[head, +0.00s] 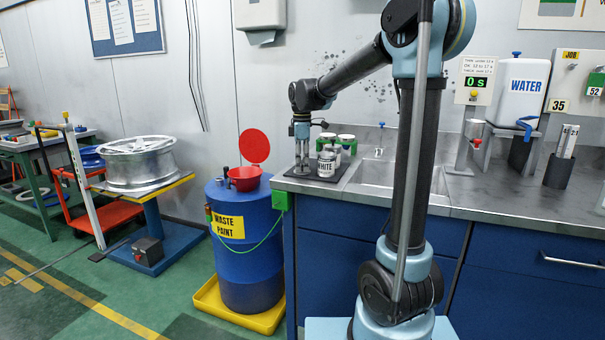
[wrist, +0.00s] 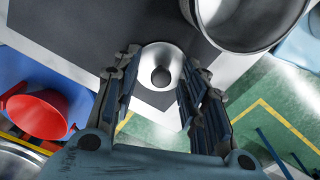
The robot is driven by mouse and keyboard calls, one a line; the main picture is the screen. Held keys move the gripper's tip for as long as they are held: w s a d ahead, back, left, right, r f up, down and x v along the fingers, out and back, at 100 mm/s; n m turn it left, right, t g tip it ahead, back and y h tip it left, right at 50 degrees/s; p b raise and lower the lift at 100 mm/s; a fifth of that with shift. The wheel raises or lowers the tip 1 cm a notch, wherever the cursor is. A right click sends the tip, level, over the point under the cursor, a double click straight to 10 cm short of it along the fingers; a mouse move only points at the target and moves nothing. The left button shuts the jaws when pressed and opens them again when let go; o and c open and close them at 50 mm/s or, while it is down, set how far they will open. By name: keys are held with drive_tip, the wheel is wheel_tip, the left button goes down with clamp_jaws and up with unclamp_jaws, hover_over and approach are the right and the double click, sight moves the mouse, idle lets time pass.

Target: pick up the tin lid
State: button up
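A shiny round metal piece with a dark round centre, which looks like the tin lid (wrist: 163,52), lies on the dark mat in the wrist view. My gripper (wrist: 163,72) points down over it, with one finger on each side. The fingers are apart, and I see no clear grip on the metal. In the head view my gripper (head: 301,160) is low over the left end of the counter, beside the tin marked WHITE (head: 326,166). The lid is too small to make out there. A large open tin (wrist: 238,25) shows at the upper right of the wrist view.
The mat (head: 343,176) lies near the counter's left edge. Small pots (head: 347,141) stand behind the tin, and a sink (head: 385,178) is to the right. The blue waste paint drum (head: 245,265) with its red funnel (head: 244,180) stands left of the counter.

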drive_tip(key=c, duration=0.9)
